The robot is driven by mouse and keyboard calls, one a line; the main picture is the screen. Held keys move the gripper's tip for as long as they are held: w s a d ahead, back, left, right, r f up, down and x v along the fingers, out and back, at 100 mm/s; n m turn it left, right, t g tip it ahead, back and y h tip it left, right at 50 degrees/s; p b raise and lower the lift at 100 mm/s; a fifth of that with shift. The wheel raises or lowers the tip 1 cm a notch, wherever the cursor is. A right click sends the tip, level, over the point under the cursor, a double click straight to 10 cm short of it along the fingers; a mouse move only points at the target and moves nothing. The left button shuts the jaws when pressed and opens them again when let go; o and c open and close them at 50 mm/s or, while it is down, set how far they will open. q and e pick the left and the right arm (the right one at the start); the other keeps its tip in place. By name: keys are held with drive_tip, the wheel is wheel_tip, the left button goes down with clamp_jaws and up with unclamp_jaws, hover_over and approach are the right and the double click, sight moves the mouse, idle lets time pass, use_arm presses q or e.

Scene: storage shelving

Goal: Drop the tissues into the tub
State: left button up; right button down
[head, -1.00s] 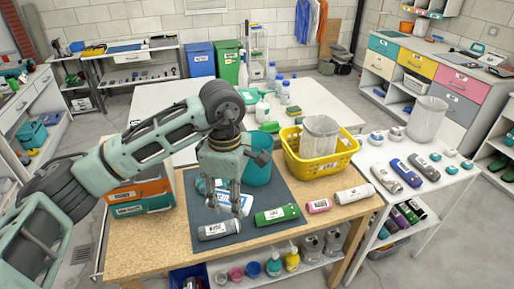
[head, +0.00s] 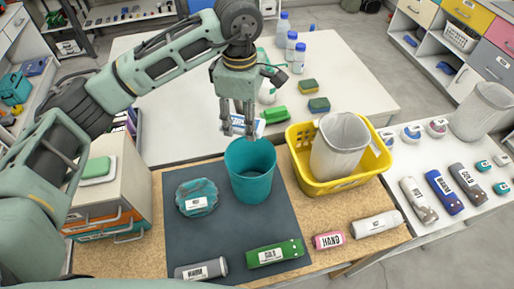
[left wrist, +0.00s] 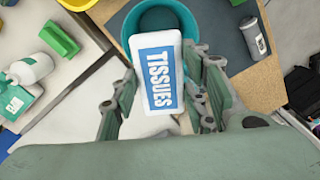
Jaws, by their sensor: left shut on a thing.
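The tissues (left wrist: 159,78) are a white pack with a blue label reading TISSUES. My left gripper (head: 238,132) is shut on the pack and holds it up; the pack (head: 258,127) shows partly behind the fingers in the head view. The tub (head: 250,175) is a round teal container, open at the top, standing upright on the dark mat. In the left wrist view the pack covers much of the tub (left wrist: 198,28), whose rim shows around its far end. The pack is above the tub's far side in the head view. My right gripper is not in view.
Several labelled cans lie along the front, including a green one (head: 275,254). Bottles (head: 291,45) stand on the white table behind.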

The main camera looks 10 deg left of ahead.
use_arm(q)
drive_tip(key=shift+r, duration=0.1)
drive_tip(key=shift+s, duration=0.2)
drive_tip(key=shift+s+f+b, duration=0.25)
drive_tip(key=shift+f+b, duration=0.05)
drive_tip(key=shift+f, duration=0.3)
wheel_tip(320, 180, down, 4)
drive_tip(key=shift+w+f+b, duration=0.15)
drive_tip(key=shift+f+b, duration=0.05)
drive_tip(key=shift+b, duration=0.4)
drive_tip(key=o, duration=1)
drive_tip(key=shift+c, duration=0.2)
